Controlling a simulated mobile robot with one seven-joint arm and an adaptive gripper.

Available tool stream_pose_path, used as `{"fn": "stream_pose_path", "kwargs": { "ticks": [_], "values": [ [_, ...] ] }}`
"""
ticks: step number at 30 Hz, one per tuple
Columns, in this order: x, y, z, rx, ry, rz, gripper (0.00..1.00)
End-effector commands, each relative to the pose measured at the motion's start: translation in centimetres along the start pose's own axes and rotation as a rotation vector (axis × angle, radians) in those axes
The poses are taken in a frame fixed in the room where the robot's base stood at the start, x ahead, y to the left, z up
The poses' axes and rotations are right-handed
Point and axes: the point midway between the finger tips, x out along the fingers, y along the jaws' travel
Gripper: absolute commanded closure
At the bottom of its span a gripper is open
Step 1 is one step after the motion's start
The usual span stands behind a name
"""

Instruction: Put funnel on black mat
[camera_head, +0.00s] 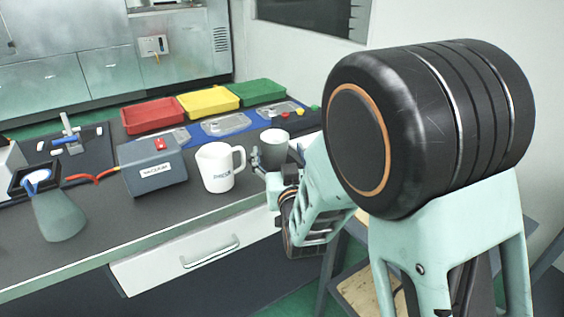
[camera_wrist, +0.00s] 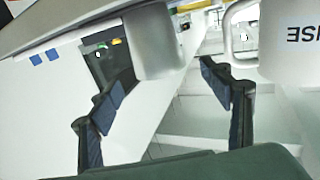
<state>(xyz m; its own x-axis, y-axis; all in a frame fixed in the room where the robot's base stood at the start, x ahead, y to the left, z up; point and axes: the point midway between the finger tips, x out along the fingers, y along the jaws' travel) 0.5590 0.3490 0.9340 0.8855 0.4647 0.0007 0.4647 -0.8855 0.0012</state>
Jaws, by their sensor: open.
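A grey-green cone (camera_head: 60,216), wide at the bottom and narrow at the top, stands at the left front of the bench; it looks most like the funnel, but I cannot be sure. A black mat (camera_head: 98,155) lies at the back left with small parts on it. My gripper (camera_head: 262,165) is at the right part of the bench, beside a grey cup (camera_head: 274,146) and far from the cone. In the wrist view my gripper (camera_wrist: 163,76) is open, with the grey cup (camera_wrist: 150,42) just beyond the gap between its fingers.
A white mug (camera_head: 217,168) stands just left of my gripper, its handle towards it. A grey box (camera_head: 152,167) with a red switch is further left. Red (camera_head: 152,115), yellow (camera_head: 208,101) and green (camera_head: 257,92) trays line the back. The front middle of the bench is clear.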

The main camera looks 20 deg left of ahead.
Motion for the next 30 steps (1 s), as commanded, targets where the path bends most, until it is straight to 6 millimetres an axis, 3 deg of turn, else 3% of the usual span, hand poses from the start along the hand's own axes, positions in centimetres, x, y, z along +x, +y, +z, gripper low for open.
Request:
{"fn": "stream_pose_path", "kwargs": {
  "ticks": [6,12,26,30],
  "values": [
    [-3.5,0.0,0.0,0.002,0.0,0.001,0.28],
    [-4.8,0.0,0.0,0.001,0.0,0.0,0.28],
    [-4.8,0.1,-0.1,0.001,0.0,0.002,0.28],
    [-3.8,2.1,-1.9,0.015,-0.002,0.037,0.28]
  ]
}}
